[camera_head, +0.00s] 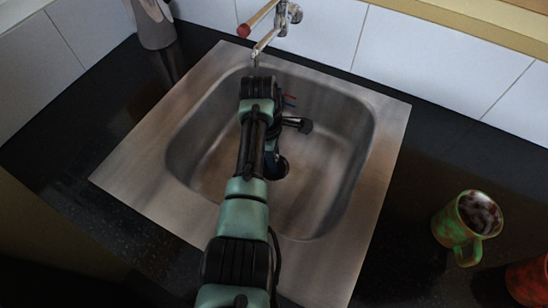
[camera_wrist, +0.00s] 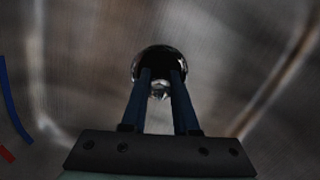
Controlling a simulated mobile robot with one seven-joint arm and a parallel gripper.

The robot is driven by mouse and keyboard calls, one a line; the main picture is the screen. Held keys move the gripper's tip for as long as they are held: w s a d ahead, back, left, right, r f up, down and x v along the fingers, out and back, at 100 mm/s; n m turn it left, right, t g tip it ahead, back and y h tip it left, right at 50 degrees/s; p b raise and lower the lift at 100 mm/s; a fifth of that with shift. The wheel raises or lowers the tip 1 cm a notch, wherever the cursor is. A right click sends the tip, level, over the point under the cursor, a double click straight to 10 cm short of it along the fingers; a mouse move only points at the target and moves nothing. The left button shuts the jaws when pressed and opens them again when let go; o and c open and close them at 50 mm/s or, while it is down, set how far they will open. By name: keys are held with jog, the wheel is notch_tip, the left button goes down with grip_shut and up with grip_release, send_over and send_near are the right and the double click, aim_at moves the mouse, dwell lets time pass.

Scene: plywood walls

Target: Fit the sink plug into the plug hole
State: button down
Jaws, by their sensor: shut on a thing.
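My gripper (camera_wrist: 161,74) is shut, its two dark blue fingers close together. It is shut on the sink plug (camera_wrist: 160,55), which shows in the wrist view as a dark, glossy round piece with bright glints around the fingertips. In the head view my gripper (camera_head: 271,160) points down into the steel sink (camera_head: 225,165), near the basin floor, and my arm hides most of it. A dark round patch shows beside the fingers there. I cannot tell whether it is the plug or the plug hole, nor whether the plug touches the hole.
The tap (camera_head: 265,38) with a red-tipped lever stands behind the basin, close to my wrist. A green mug (camera_head: 454,229) and a red mug (camera_head: 529,281) stand on the dark counter at the right. A grey and black object (camera_head: 154,27) stands at the back left.

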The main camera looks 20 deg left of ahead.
jog(key=shift+f, duration=0.2)
jog(key=c, duration=0.7)
grip_release()
jog(key=shift+r, duration=0.2)
